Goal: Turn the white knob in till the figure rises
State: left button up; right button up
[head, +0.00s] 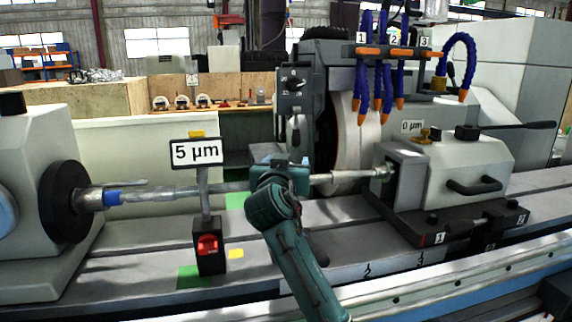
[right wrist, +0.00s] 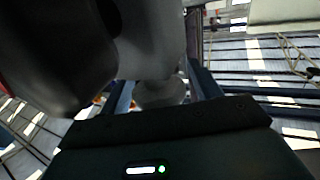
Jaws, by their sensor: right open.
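My right gripper (head: 281,162) is at the middle of the long shaft (head: 165,193) in the head view, with my wrist hiding what is behind it. In the right wrist view, the fingers of my right gripper (right wrist: 163,90) stand apart, with a pale rounded thing between them. It may be the white knob, but I cannot tell for sure, nor whether the fingers touch it. No white knob shows clearly in the head view. My left gripper is out of view.
The headstock chuck (head: 64,202) holds the shaft's left end, and the tailstock (head: 455,165) supports the right. The grinding wheel (head: 350,130) stands close behind the shaft. Blue coolant hoses (head: 378,75) hang above it. A black stand with a red part (head: 208,246) carries the larger sign.

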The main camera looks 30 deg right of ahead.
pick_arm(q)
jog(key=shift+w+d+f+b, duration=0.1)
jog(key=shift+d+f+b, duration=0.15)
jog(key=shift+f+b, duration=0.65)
pick_arm(e)
jog(key=v, duration=1.3)
jog(key=shift+b, duration=0.3)
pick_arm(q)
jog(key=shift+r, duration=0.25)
pick_arm(e)
jog(key=shift+s, duration=0.1)
dwell(0.5)
